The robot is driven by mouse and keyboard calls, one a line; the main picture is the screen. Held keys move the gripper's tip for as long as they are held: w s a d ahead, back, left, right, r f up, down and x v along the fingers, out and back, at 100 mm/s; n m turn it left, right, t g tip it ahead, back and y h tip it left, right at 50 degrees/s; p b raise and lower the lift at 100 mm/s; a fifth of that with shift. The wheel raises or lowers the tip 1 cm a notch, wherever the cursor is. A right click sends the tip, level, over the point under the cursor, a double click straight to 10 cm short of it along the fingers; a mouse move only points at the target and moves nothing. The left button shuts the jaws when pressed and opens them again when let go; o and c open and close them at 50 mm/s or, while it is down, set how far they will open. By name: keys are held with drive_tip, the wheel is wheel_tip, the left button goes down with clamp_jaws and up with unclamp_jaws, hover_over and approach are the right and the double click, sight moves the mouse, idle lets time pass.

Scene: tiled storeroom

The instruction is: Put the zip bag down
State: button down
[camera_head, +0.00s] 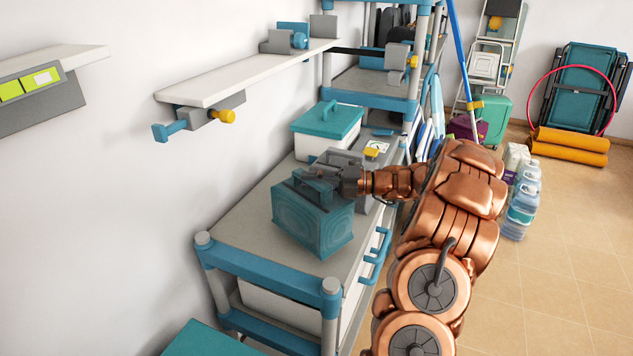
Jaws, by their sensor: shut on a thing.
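The zip bag (314,223) is a teal, box-shaped bag with a dark top, in the middle of the head view. It is upright over the grey top of a blue-framed cart (250,217). I cannot tell whether its base touches the top or hangs just above it. My gripper (318,184) reaches in from the right and is shut on the bag's upper part. The fingers hide part of the bag's top, and the exact grip is hard to see.
Behind the bag on the cart are a grey device (345,160) and a white box with a teal lid (328,120). A white wall shelf (240,75) hangs above left. The cart's near left top is bare. Bottles (522,205) stand on the floor at right.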

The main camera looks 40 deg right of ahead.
sight(312, 193)
drive_tip(key=shift+f, duration=1.65)
drive_tip(key=c, duration=1.2)
unclamp_jaws()
drive_tip(key=shift+f, duration=0.15)
drive_tip(key=b+v, duration=0.1)
drive_tip(key=v, duration=1.1)
drive_tip(key=shift+s, duration=0.15)
